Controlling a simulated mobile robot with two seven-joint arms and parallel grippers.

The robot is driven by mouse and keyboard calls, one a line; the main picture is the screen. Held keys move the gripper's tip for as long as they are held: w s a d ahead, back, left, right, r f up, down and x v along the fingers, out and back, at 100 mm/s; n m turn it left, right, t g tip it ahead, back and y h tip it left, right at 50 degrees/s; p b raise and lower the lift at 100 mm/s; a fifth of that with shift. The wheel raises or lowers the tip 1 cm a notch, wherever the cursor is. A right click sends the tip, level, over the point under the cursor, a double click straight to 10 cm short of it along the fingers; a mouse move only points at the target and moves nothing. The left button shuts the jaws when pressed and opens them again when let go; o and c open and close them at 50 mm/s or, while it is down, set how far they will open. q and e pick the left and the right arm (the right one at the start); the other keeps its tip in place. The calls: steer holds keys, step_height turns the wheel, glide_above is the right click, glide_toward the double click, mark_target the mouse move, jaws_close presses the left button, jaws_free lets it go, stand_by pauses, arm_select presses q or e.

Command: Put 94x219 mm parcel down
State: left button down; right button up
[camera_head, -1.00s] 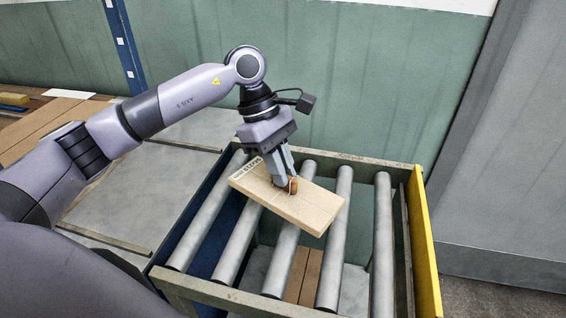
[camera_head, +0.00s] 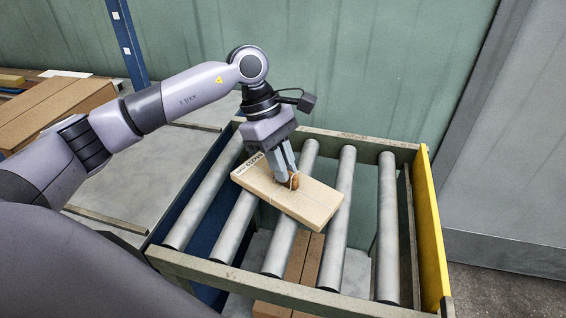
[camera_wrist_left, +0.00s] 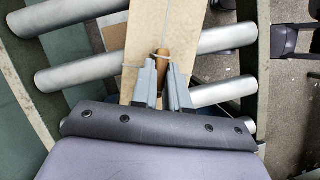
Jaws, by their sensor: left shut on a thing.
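The parcel (camera_head: 302,203) is a flat tan box with dark print at its left end and a string with a small brown wooden toggle (camera_head: 294,182) on top. My left gripper (camera_head: 291,181) points down and is shut on the toggle. The parcel lies over the grey rollers of the feeder, turned at an angle to them; I cannot tell whether it touches them. In the left wrist view the parcel (camera_wrist_left: 165,28) runs upward beyond the fingers, and the toggle (camera_wrist_left: 162,62) sits between the fingertips. My right gripper is not in view.
The roller feeder (camera_head: 270,287) has a blue left side and a yellow right side (camera_head: 431,235). Bare rollers (camera_head: 388,230) lie right of the parcel. Brown boxes show below the rollers, and more cardboard boxes (camera_head: 62,105) lie at the left. A grey panel stands at right.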

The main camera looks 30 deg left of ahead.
arm_select(q)
steer(key=shift+f+b, duration=0.5)
steer(key=shift+f, duration=0.05)
steer(key=c, duration=1.1)
jaws_free()
steer(key=shift+o, duration=0.2)
